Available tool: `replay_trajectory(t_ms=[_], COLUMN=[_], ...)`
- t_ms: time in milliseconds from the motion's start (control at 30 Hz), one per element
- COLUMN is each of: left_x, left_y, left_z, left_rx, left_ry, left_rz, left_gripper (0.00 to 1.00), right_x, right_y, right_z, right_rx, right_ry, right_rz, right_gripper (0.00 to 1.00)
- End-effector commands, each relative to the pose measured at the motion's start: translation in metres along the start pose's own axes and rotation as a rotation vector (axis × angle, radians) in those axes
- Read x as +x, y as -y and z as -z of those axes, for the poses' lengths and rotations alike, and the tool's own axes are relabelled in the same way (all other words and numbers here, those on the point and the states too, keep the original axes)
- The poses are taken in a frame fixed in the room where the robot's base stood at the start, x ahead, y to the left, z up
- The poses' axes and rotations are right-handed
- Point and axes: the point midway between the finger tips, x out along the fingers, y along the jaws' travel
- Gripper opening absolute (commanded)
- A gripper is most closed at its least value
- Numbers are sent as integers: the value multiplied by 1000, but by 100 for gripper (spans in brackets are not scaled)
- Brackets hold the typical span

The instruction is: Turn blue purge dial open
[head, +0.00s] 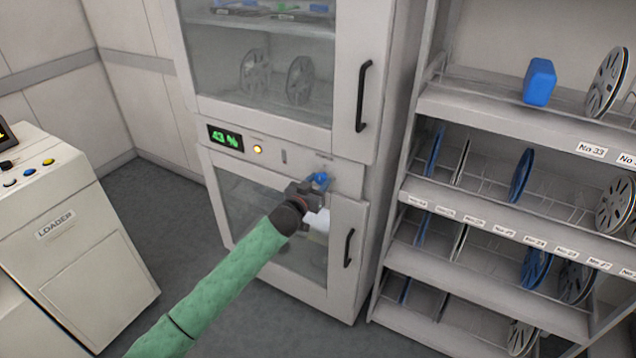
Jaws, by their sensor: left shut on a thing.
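The blue purge dial (320,178) sits on the front of a grey cabinet (348,185), on the strip between its upper and lower glass doors. My left gripper (314,189) reaches it at the end of my green-sleeved arm and is shut on the dial. The gripper hides much of the dial, so I cannot tell how far it is turned. My right gripper is not in view.
The cabinet has a green display (225,138) reading 43 % and a lit yellow lamp (258,149). Black handles (363,96) stick out from its doors. A reel rack (470,215) stands close on the right, a LOADER unit (70,235) on the left.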

Motion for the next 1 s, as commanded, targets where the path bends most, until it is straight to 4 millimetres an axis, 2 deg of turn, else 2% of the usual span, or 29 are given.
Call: replay_trajectory(t_ms=[367, 1000], left_x=[0, 0], left_y=[0, 0], left_z=[-1, -1], left_rx=[142, 733], left_ry=[0, 1], left_rz=[-1, 0], left_gripper=[15, 15], right_x=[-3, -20], right_y=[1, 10], right_z=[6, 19], right_rx=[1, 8], right_ry=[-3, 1], right_rz=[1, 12], right_gripper=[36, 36])
